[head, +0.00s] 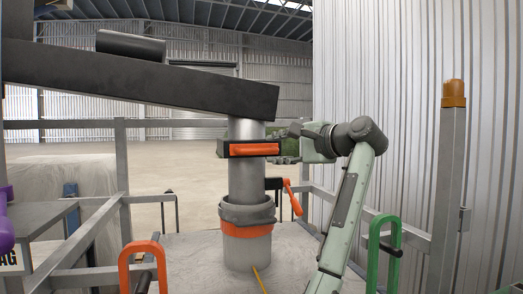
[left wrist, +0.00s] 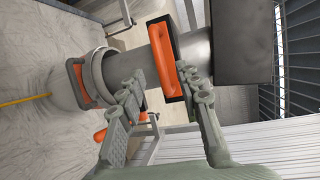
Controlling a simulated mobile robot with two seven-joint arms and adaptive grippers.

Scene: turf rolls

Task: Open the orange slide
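The orange slide (head: 255,149) is a bar-shaped handle on a dark plate, set across the grey vertical pipe (head: 246,185) below the dark sloping beam. My left gripper (head: 287,146) is at the right end of the slide, its fingers pointing left, one above and one below that end's level. In the left wrist view, the slide (left wrist: 168,62) shows ahead between the spread fingers of my left gripper (left wrist: 160,72), closer to the right-hand finger. The gripper is open; whether a finger touches the slide I cannot tell. My right gripper is not in view.
A grey collar with an orange band (head: 247,230) surrounds the lower pipe. An orange lever (head: 292,197) hangs right of the pipe. An orange hoop (head: 143,252) and a green hoop (head: 386,232) stand in front. Grey railings and an orange-capped post (head: 453,94) border the platform.

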